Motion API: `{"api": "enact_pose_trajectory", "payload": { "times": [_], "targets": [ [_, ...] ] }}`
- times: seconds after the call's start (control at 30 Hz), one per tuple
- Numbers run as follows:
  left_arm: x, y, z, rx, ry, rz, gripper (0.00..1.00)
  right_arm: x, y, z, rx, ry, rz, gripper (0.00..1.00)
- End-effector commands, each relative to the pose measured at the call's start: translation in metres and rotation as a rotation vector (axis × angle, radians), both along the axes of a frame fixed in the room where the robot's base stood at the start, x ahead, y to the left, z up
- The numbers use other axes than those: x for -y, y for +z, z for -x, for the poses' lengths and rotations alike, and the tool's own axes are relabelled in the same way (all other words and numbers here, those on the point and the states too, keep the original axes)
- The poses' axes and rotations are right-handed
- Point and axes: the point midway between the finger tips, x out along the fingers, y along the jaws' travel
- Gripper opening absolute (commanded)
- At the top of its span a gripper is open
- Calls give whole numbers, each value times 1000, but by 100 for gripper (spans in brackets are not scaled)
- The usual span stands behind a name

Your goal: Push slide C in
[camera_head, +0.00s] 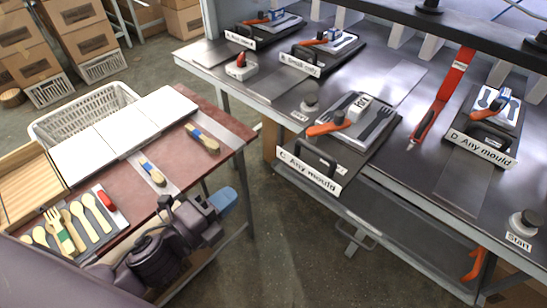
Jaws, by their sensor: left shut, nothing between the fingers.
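Slide C (335,153) is a dark plate with a black handle (314,152) and a white front label (309,171) reading "C Any mould". Its front end sticks out past the bench's front edge. On it sits a mould (372,122) with dark fork-like shapes, an orange-handled clamp (328,127) and a small white block. My left gripper (222,201) has blue fingertips and is shut and empty. It is in front of the red-topped table, lower left of slide C and well apart from it. My right gripper is not in view.
Two slides at the back (308,62) and one at the right (483,143) sit fully on the bench. The red-topped table (190,165) holds wooden cutlery and white boards. The floor between is clear.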

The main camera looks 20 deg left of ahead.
Motion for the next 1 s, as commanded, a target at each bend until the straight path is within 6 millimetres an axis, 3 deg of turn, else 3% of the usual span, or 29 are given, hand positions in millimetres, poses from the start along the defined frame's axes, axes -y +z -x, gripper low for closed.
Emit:
{"api": "enact_pose_trajectory", "payload": {
  "times": [1.0],
  "targets": [
    [48, -2, -115, -5, 1, 5, 0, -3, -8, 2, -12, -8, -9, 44]
  ]
}}
